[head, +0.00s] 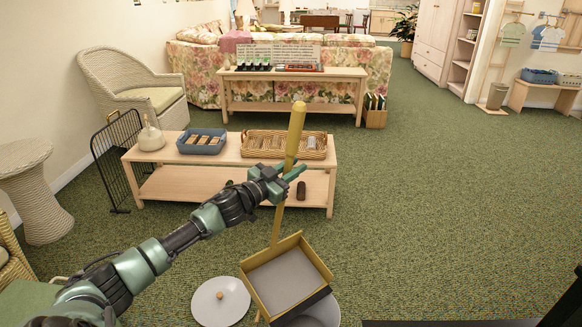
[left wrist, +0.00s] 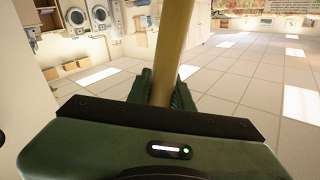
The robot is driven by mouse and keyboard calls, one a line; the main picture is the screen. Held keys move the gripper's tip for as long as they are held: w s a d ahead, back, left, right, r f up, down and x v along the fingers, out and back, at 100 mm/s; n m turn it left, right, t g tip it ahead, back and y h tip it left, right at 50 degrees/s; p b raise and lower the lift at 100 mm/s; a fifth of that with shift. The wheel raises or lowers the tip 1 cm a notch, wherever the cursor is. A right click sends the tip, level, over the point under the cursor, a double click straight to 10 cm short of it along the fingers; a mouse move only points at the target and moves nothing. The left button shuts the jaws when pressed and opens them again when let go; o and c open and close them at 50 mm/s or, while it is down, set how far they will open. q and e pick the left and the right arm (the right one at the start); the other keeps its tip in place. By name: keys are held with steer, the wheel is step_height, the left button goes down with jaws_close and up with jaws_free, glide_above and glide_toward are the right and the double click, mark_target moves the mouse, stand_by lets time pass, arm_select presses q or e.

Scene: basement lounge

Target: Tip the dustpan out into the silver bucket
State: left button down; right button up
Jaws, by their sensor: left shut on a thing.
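The dustpan (head: 287,279) is a yellow pan with a grey inside, a dark front lip and a long yellow handle. My left gripper (head: 284,174) is shut on the handle, below its top end. The left wrist view shows the handle (left wrist: 175,45) between the fingers (left wrist: 162,92). The pan hangs with its dark lip toward the bottom of the head view, over the silver bucket (head: 325,312). The pan hides most of the bucket. I see no distinct debris in the pan. My right gripper is not in view.
A round white lid (head: 220,305) with a wooden knob lies left of the bucket. A low wooden table (head: 233,161) behind the handle bears a blue basket (head: 202,141), a wicker tray (head: 284,146) and a pale bottle (head: 151,135). Green carpet (head: 440,200) lies clear at the right.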

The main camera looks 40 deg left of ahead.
arm_select(q)
steer(key=s+d+f+m+b, duration=0.1)
steer(key=s+d+m, duration=0.1)
steer(key=d, duration=0.8)
steer(key=s+d+f+m+h+b, duration=0.1)
steer(key=s+d+m, duration=0.2)
steer(key=d, duration=0.8)
steer(key=s+d+f+m+t+b, duration=0.1)
steer(key=s+d+m, duration=0.2)
steer(key=s+d, duration=0.3)
steer(key=shift+d+f+h+b, duration=0.3)
steer(key=shift+d, duration=2.35)
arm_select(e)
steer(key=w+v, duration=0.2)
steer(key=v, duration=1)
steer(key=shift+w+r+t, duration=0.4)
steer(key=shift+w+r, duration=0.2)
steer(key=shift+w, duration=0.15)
